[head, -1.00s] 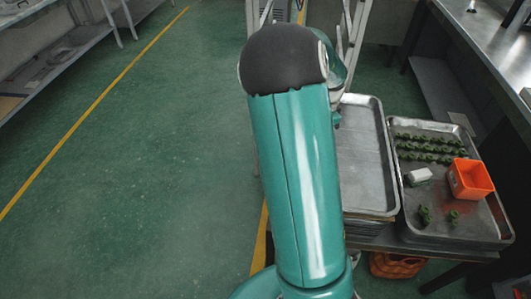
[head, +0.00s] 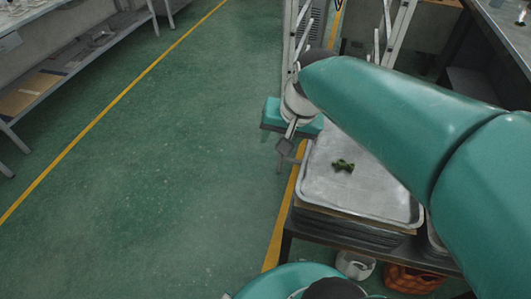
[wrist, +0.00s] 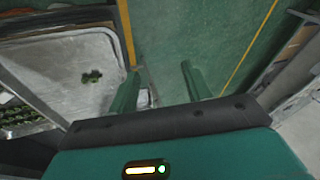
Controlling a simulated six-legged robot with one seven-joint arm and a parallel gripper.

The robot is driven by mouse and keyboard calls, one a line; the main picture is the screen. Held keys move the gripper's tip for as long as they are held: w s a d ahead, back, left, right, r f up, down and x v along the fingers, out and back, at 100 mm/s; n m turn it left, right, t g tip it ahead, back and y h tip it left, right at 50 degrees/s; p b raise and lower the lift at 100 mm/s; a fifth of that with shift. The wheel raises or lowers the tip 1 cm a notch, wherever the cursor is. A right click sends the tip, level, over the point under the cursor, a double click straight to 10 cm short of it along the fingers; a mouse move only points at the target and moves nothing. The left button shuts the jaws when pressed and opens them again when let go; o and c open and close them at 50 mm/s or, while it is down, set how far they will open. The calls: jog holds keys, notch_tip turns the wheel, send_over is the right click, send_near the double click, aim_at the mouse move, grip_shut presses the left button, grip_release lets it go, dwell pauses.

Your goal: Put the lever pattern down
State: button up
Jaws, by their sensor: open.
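The lever pattern, a small dark green piece, lies on the metal tray (head: 385,205) in the head view (head: 343,165). It also shows on the tray in the wrist view (wrist: 92,77), left of my gripper. My gripper (wrist: 163,72) is open, with nothing between its two fingers and green floor behind them. In the head view my gripper (head: 287,148) is at the tray's left edge, apart from the pattern.
The tray rests on a stack of trays on a cart. An orange crate (head: 415,278) and a white container (head: 355,264) are below. More green pieces (wrist: 22,120) show at the left of the wrist view.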

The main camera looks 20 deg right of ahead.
jog(key=s+a+r+n+t+h, duration=0.1)
jog(key=s+a+r+n, duration=0.1)
jog(key=s+a+n, duration=0.3)
jog(key=shift+s+a+n+t, duration=0.3)
jog(key=shift+s+a+t, duration=0.1)
jog(key=shift+s, duration=0.5)
jog(key=shift+r, duration=0.1)
jog(key=shift+c, duration=1.4)
